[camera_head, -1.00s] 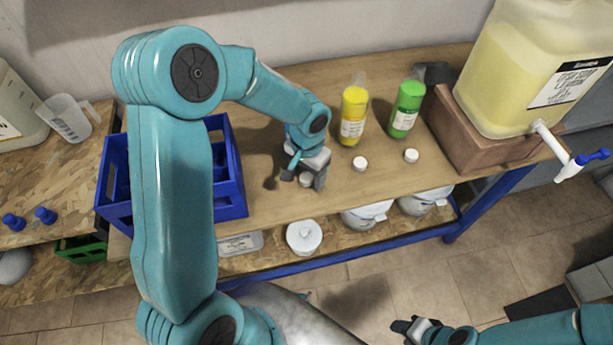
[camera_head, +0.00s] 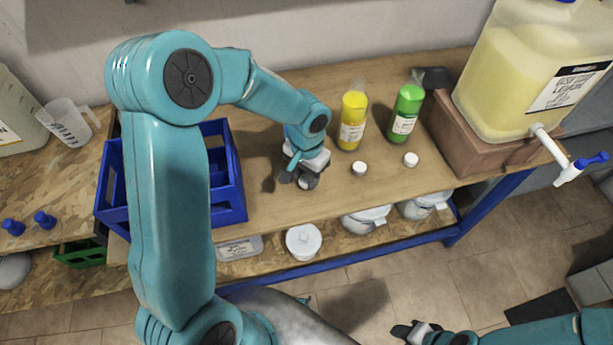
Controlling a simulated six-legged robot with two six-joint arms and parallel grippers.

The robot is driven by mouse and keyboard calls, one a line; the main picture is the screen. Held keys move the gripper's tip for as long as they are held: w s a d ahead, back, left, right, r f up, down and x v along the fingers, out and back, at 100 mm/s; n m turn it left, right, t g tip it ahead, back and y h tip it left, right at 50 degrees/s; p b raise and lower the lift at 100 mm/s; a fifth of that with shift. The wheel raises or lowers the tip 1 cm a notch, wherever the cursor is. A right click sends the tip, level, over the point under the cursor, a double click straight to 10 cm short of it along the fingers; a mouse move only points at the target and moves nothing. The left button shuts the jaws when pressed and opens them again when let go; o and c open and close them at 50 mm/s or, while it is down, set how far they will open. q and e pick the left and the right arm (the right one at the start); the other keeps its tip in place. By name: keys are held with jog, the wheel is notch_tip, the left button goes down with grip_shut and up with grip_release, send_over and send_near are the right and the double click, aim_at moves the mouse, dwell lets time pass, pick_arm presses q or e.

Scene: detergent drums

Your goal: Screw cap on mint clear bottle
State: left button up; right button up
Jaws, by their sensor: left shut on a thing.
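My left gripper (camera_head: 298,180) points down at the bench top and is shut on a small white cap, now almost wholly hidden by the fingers. A green bottle (camera_head: 406,112) and a yellow bottle (camera_head: 353,120) stand upright to its right. A white cap (camera_head: 360,168) lies in front of the yellow bottle and another white cap (camera_head: 411,159) in front of the green one. I cannot make out a clear mint bottle. My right gripper (camera_head: 405,331) is low at the bottom, away from the bench; its jaws are unclear.
A blue crate (camera_head: 232,190) stands left of my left gripper, partly behind my arm. A big yellow-filled canister (camera_head: 500,75) with a tap (camera_head: 560,155) stands on a brown block (camera_head: 480,155) at right. White tubs (camera_head: 303,241) sit on the lower shelf. The bench's front strip is clear.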

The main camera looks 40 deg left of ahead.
aim_at(307, 178)
pick_arm(q)
notch_tip(307, 178, up, 19)
jog(key=shift+p, duration=0.45)
jog(key=w+d+f, duration=0.3)
jog(key=d+f, duration=0.4)
jog(key=f, duration=0.5)
jog(key=shift+d, duration=0.25)
jog(key=shift+r, duration=0.1)
